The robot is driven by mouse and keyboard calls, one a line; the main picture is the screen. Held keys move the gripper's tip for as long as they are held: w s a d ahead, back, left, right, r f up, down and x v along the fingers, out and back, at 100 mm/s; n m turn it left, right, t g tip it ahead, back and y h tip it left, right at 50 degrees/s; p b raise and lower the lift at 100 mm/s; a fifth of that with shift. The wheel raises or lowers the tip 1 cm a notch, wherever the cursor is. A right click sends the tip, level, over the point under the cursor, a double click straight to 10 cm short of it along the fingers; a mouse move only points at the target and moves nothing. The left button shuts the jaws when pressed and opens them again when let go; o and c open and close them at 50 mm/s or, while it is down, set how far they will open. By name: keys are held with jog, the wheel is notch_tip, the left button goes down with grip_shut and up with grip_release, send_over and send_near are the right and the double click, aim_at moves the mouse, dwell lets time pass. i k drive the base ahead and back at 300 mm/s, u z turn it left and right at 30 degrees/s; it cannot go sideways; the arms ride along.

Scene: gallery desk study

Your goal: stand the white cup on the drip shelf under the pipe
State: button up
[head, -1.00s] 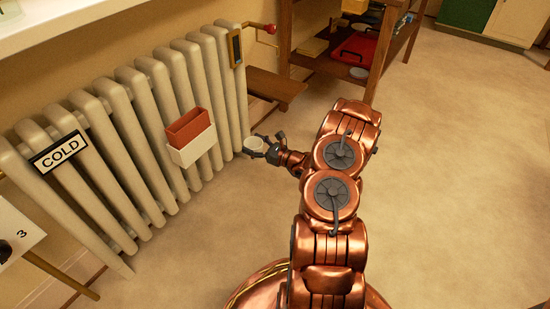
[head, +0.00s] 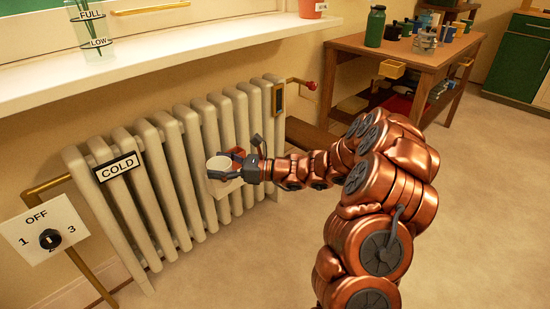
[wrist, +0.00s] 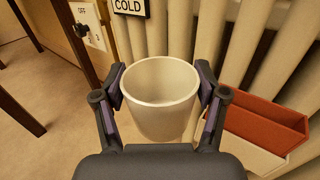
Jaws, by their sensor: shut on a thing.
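The white cup (head: 218,166) is held off the floor in front of the radiator, its mouth up and roughly upright. My gripper (head: 236,167) is shut on it from the right; the wrist view shows the empty-looking cup (wrist: 160,105) between both fingers (wrist: 161,88). A brown wooden ledge (head: 312,137), which looks like the drip shelf, is low by the wall right of the radiator, partly hidden by my arm. The pipe (head: 298,81) with a red knob is above it. The cup is left of this ledge and apart from it.
The radiator (head: 180,180) is close behind the cup. A terracotta and white holder (wrist: 265,125) hangs on it, just right of my gripper in the wrist view. A wooden table (head: 440,62) with bottle and mugs stands at the back right. The floor (head: 480,200) is clear.

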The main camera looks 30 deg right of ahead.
aim_at(314, 139)
jog(key=k, duration=0.6)
jog(key=z, duration=0.55)
jog(key=i, duration=1.1)
jog(key=u, duration=0.55)
jog(key=i, duration=0.55)
